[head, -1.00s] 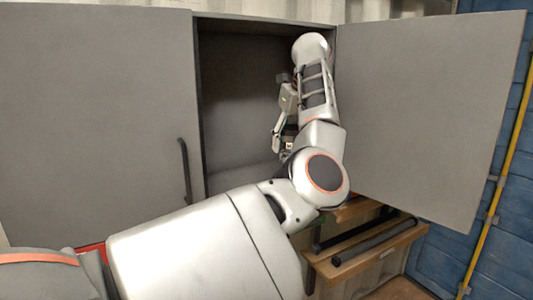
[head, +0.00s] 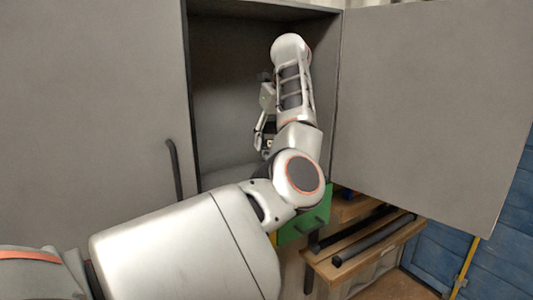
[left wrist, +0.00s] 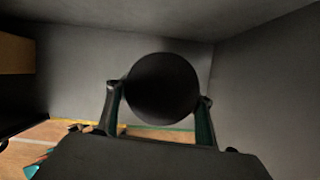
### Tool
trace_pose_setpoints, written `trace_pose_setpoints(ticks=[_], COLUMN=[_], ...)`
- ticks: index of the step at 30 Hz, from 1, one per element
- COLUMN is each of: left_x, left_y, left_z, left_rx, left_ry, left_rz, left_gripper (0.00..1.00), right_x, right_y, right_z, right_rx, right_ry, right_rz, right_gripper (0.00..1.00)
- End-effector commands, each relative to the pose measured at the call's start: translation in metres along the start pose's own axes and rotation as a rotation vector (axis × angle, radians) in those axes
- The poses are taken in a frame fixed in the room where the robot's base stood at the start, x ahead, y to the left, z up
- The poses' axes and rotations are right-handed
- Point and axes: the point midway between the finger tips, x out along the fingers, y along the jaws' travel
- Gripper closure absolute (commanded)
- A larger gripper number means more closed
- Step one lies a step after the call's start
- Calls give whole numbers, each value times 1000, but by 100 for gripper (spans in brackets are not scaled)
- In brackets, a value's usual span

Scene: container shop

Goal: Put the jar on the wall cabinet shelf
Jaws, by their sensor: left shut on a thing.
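The wall cabinet (head: 228,90) is grey; its right half stands open and shows a dark interior with a pale floor or shelf surface (head: 226,177) low down. My left gripper (head: 262,130) is in front of or inside this opening, partly hidden by my own wrist. In the left wrist view, the gripper's two fingers are shut on the jar (left wrist: 162,88), whose dark round end faces the camera. Grey walls surround it there. The jar cannot be made out in the head view. My right gripper is not in view.
The cabinet's left door (head: 90,100) is closed, with a dark handle (head: 175,170). The open right door (head: 430,100) sticks out beside my arm. Below are a green object (head: 305,228) and a wooden unit with dark bars (head: 365,250).

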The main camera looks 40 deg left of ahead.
Motion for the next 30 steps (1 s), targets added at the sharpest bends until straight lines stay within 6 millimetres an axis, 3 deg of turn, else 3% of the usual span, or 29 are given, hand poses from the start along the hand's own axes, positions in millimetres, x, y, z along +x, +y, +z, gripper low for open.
trace_pose_setpoints(ticks=[7, 14, 27, 28, 30], left_x=[12, 37, 43, 43, 43], left_y=[-4, -10, -11, -11, -11], left_z=[-7, -21, -24, -24, -24], left_rx=[-1, 3, 5, 5, 5], left_ry=[-2, -4, -3, -2, -2], left_rz=[-1, -3, -6, -6, -6], left_gripper=[81, 81, 81, 41, 31], right_x=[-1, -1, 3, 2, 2], right_y=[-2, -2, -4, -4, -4], right_z=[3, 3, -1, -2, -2], right_rx=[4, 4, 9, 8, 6], right_ry=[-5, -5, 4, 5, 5], right_rz=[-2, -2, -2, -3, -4], right_gripper=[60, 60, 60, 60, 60])
